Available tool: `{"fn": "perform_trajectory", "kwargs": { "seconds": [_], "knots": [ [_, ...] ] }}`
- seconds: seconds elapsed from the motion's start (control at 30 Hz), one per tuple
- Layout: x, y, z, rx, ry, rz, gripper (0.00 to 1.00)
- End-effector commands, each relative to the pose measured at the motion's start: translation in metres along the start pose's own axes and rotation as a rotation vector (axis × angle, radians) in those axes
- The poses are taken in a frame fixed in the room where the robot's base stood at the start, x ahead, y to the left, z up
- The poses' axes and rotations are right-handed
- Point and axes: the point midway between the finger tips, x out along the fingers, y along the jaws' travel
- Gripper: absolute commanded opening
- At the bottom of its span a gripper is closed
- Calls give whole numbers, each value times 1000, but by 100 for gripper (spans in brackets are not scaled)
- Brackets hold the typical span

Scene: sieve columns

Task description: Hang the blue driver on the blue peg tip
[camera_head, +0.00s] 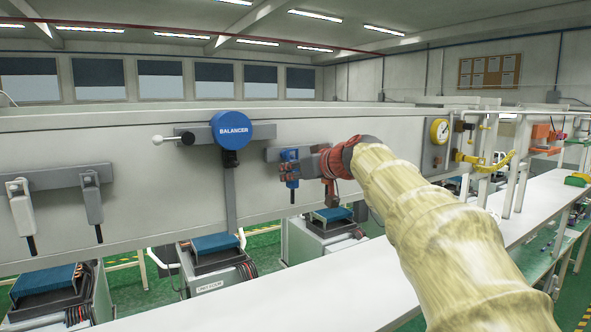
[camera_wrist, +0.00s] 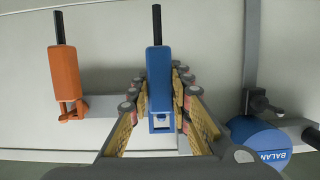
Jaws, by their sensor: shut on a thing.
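The blue driver (camera_head: 292,172) stands upright, bit down, at the grey wall bar in the head view. In the wrist view the blue driver (camera_wrist: 158,70) lies between my fingers, its dark bit pointing to the top of the picture. My gripper (camera_wrist: 158,92) is shut on its body, with a finger on each side; in the head view my gripper (camera_head: 298,166) partly covers it. I cannot tell whether the driver still touches the bar. I cannot make out a blue peg tip; a peg with a white ball tip (camera_head: 157,139) sticks out left of the blue balancer.
An orange driver (camera_wrist: 66,75) hangs close beside the blue one. The blue balancer (camera_head: 230,128) is to the left in the head view and at lower right in the wrist view (camera_wrist: 258,140). Two grey tools (camera_head: 92,200) hang at far left. Carts stand below.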

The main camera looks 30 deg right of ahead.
Motion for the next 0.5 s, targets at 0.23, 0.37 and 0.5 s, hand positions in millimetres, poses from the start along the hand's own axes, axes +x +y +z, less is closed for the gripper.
{"fn": "perform_trajectory", "kwargs": {
  "seconds": [0.23, 0.37, 0.5],
  "knots": [
    [14, 0, 2, 0, 0, -1, 0],
    [20, 0, 3, 0, 0, 0, 0],
    [22, 0, 4, -1, -1, 0, 0]
  ]
}}
